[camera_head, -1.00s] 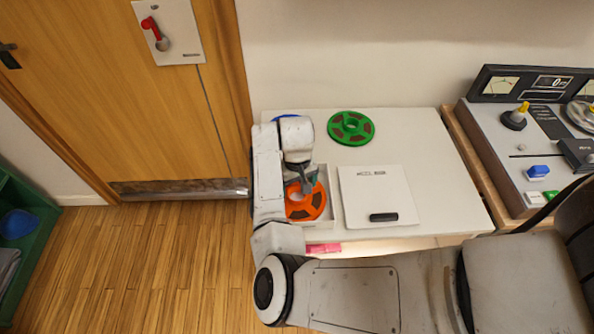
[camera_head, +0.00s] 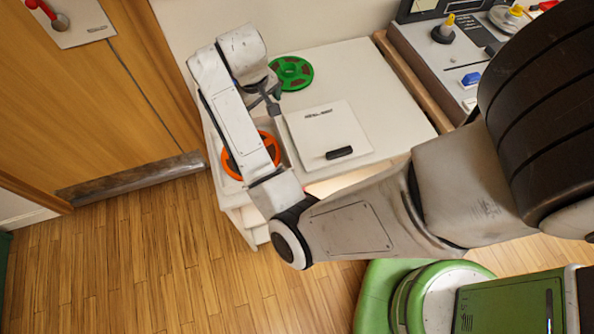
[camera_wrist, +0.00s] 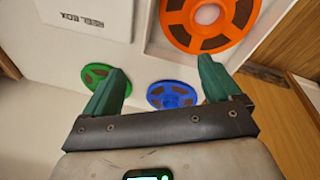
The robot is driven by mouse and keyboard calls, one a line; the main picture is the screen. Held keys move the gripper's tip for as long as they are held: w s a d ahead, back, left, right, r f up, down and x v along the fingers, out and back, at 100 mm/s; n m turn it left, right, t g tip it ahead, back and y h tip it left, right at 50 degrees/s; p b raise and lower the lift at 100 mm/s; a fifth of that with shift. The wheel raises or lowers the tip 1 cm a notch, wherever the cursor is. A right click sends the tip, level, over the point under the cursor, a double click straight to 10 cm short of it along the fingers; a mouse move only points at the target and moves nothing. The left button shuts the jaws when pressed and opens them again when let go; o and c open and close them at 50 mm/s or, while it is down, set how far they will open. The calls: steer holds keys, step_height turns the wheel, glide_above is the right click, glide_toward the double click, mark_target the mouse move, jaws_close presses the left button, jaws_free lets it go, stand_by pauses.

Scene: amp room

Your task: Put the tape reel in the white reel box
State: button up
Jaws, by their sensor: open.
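An orange tape reel (camera_head: 230,164) lies flat inside the open white reel box, partly behind my arm; it also shows in the wrist view (camera_wrist: 178,18). The box's pale wall (camera_wrist: 156,38) runs around it. The square white lid (camera_head: 322,118), with a black handle, lies flat to the right of the box; in the wrist view the lid (camera_wrist: 100,14) reads "REEL BOX". My gripper (camera_head: 268,103) is over the table behind the orange reel, apart from it. In the wrist view my gripper (camera_wrist: 162,65) has its green fingers wide apart with nothing between them.
A green reel (camera_head: 292,72) lies at the back of the white table (camera_head: 350,75). A blue reel (camera_wrist: 172,95) lies near it, mostly hidden by my arm in the head view. A control console (camera_head: 430,60) stands at the right. The table's right part is clear.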

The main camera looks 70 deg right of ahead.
steer(key=s+a+f+n+y, duration=0.1)
steer(key=s+a+f+n, duration=0.1)
steer(key=s+a, duration=0.6)
steer(key=s+a+f+n+y, duration=0.1)
steer(key=s+a+f+n, duration=0.2)
steer(key=s+a, duration=0.6)
step_height(320, 180, down, 2)
steer(key=shift+a+f, duration=0.1)
steer(key=shift+a, duration=0.7)
